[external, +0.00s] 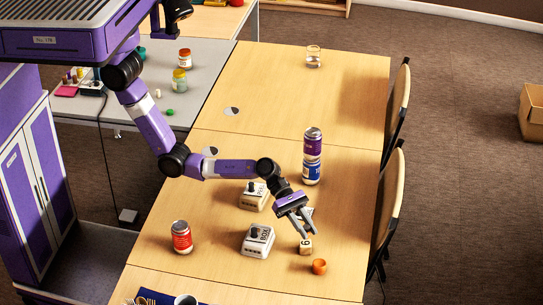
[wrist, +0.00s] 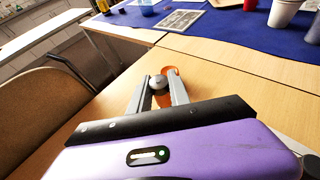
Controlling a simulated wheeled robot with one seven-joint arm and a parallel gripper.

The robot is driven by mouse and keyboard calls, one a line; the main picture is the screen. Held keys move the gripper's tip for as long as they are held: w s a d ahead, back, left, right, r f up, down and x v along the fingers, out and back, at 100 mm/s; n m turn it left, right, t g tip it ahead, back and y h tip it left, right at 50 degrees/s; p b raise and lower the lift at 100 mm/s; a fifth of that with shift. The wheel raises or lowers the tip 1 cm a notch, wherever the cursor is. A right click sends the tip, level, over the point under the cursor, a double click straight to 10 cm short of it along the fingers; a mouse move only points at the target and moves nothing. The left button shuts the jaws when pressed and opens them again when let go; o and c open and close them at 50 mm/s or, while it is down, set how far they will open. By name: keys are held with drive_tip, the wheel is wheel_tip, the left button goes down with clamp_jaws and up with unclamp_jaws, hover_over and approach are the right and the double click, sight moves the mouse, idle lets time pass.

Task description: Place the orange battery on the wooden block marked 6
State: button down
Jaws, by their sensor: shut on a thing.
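My gripper (external: 303,222) is low over the front right of the wooden table, pointing down. In the wrist view its two fingers (wrist: 158,92) close on a small thing with a round grey end, which I take to be the orange battery (wrist: 158,82). Its body is mostly hidden by the fingers, and its colour is hard to tell. The wooden block marked 6 (external: 306,246) stands on the table just below the fingertips; whether the held thing touches it I cannot tell. The block is not clear in the wrist view.
A small orange cup-like thing (external: 319,267) stands just right of the block. A purple can on a blue can (external: 312,155) stands behind. A red can (external: 182,237) is farther left. Chairs (external: 387,205) line the right edge.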

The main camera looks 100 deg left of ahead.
drive_tip(key=shift+f, duration=1.3)
drive_tip(key=shift+f, duration=0.1)
drive_tip(key=c, duration=1.2)
unclamp_jaws()
drive_tip(key=shift+c, duration=0.2)
drive_tip(key=shift+o, duration=0.2)
drive_tip(key=shift+s+a+r, duration=0.1)
drive_tip(key=shift+r, duration=0.1)
drive_tip(key=p+v, duration=0.1)
drive_tip(key=v, duration=1)
drive_tip(key=shift+s+a, duration=0.2)
drive_tip(key=shift+s, duration=0.05)
drive_tip(key=shift+r, duration=0.15)
